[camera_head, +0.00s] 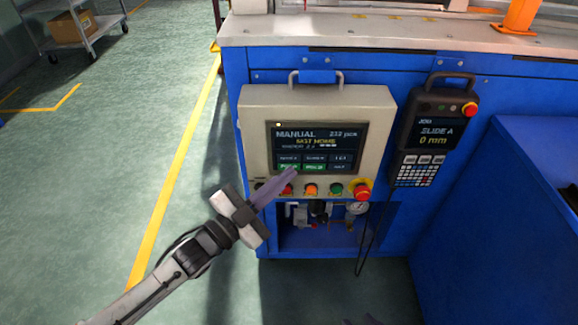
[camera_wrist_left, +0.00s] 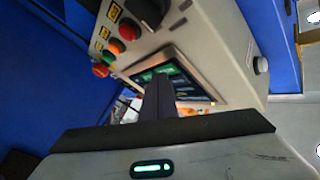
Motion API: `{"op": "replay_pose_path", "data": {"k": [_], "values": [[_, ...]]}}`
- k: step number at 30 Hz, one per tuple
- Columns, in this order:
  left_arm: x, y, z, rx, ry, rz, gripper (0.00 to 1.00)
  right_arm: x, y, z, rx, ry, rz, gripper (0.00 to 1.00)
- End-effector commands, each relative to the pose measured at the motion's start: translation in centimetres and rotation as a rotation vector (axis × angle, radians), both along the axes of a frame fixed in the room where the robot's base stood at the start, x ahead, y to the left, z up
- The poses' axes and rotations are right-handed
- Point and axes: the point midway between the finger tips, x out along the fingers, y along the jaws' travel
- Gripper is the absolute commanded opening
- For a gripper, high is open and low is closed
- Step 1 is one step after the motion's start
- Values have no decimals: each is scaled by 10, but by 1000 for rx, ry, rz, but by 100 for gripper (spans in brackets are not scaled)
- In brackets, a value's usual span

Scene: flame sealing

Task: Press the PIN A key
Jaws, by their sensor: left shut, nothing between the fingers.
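The control panel (camera_head: 388,110) is a beige box with a dark touchscreen (camera_head: 350,137) that reads MANUAL. The bottom row of the screen has two green keys, a left one (camera_head: 287,166) and a right one (camera_head: 313,167). Their labels are too small to read surely, so I cannot tell for certain which is PIN A. My left gripper (camera_head: 291,174) is shut and empty, its fingertips at the screen's lower edge, just below the green keys. In the left wrist view the shut fingers (camera_wrist_left: 157,84) point at the screen (camera_wrist_left: 196,90). I cannot tell whether they touch it.
Below the screen are a red button (camera_head: 287,190), an orange button (camera_head: 310,190), a green button (camera_head: 336,189) and a red emergency stop (camera_head: 362,191). A handheld pendant (camera_head: 434,128) reading SLIDE A 0 mm hangs right.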

Motion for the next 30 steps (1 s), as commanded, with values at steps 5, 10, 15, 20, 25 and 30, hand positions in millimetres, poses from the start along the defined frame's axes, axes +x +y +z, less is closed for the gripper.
{"op": "replay_pose_path", "data": {"k": [5,10,15,20,25,30], "values": [[1,0,0,0,0,0,0,0,0,0,0,0,0,31],[0,0,0,-1,1,0,0,0,0,0,0,0,0,31],[-5,0,1,-1,2,0,0,0,0,5,1,0,-1,31],[-13,0,1,0,3,1,0,0,1,10,2,0,-2,31],[-14,0,0,-1,0,1,0,1,1,10,4,-1,-4,31],[-15,0,0,-1,1,0,0,1,1,10,4,-1,-4,31]]}}
